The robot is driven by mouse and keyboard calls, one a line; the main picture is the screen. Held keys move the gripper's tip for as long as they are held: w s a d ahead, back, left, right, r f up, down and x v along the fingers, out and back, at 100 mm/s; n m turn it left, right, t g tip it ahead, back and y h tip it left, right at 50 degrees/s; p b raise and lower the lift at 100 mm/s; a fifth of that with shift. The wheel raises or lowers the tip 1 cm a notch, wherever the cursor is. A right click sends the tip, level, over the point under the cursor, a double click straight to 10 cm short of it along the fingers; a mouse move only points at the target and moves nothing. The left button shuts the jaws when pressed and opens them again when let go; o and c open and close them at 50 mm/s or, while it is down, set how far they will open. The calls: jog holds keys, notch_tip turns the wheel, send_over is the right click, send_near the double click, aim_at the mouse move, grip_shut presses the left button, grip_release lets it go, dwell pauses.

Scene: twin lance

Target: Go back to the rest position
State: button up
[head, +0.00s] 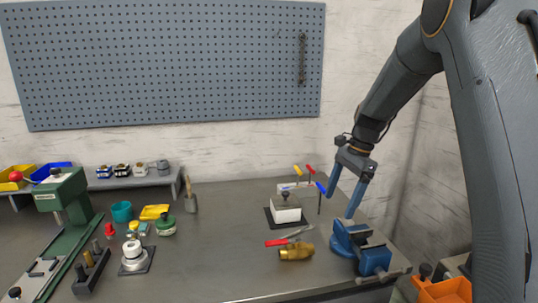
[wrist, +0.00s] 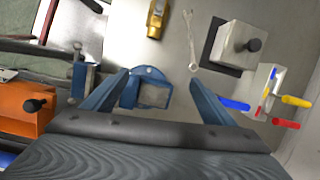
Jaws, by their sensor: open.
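My gripper (head: 342,202) is open and empty, above the right part of the workbench (head: 225,245). In the head view its fingers point down behind and above the blue vise (head: 362,250). In the wrist view the gripper (wrist: 160,92) shows two blue fingers spread wide, with the vise (wrist: 142,90) between and beyond them. Nothing is held between the fingers.
A white block with a black knob (head: 285,209), a brass piece (head: 296,252), a wrench (wrist: 191,45) and a rack of coloured-handled tools (wrist: 266,90) lie near. An orange bin (head: 445,290) stands at right. A green press (head: 62,215) is at left.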

jog(key=s+f+n+h, duration=0.1)
jog(key=s+n, duration=0.3)
jog(key=s, duration=0.5)
jog(key=s+a+f+n+t+h, duration=0.1)
jog(key=s+f+n, duration=0.2)
jog(key=s, duration=0.7)
jog(key=s+f+n+h, duration=0.1)
jog(key=s+f+n, duration=0.1)
jog(key=s+n, duration=0.5)
jog(key=shift+s+a+f, duration=0.35)
jog(key=shift+s+a, duration=0.05)
jog(key=shift+s, duration=0.75)
